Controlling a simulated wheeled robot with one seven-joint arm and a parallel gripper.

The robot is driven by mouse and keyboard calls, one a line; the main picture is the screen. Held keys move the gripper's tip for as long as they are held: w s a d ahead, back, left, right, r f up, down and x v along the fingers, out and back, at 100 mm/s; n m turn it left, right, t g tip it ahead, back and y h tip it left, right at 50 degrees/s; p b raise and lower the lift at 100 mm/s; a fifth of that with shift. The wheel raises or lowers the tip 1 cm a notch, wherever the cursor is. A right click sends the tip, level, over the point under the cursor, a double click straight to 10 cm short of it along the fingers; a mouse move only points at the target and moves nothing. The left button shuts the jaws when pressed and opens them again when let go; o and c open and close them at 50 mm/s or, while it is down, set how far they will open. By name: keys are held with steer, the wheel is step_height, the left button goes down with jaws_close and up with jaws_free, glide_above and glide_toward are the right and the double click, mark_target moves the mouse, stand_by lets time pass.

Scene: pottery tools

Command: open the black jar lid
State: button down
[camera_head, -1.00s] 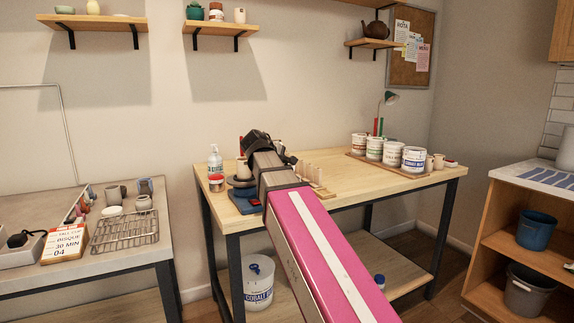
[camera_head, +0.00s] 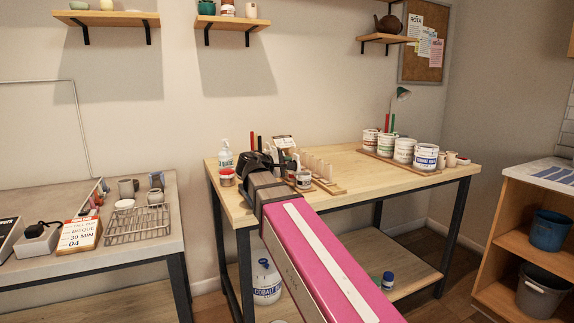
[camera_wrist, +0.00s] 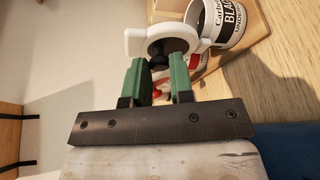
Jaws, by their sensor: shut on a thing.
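In the wrist view, my gripper (camera_wrist: 159,57) has two green fingers closed on the dark knob of the white, round lid (camera_wrist: 136,42). The lid is tipped towards the camera. The white jar (camera_wrist: 232,22) with a "BLACK" label is just beyond it at the upper right. The lid overlaps the jar's rim in this view, and I cannot tell whether they touch. In the head view, the small labelled jar (camera_head: 303,181) stands right of my gripper (camera_head: 262,163) on the wooden table. The lid is hidden there.
A row of larger white tubs (camera_head: 404,150) stands on a board at the back right. A wooden rack (camera_head: 322,172) is behind the small jar. A pump bottle (camera_head: 226,153) and a small jar (camera_head: 227,178) are at the left. The table's right front (camera_head: 400,185) is clear.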

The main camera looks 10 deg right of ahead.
steer(key=c, duration=1)
jaws_free()
steer(key=v, duration=1)
steer(key=shift+s+a, duration=0.25)
steer(key=shift+s, duration=0.05)
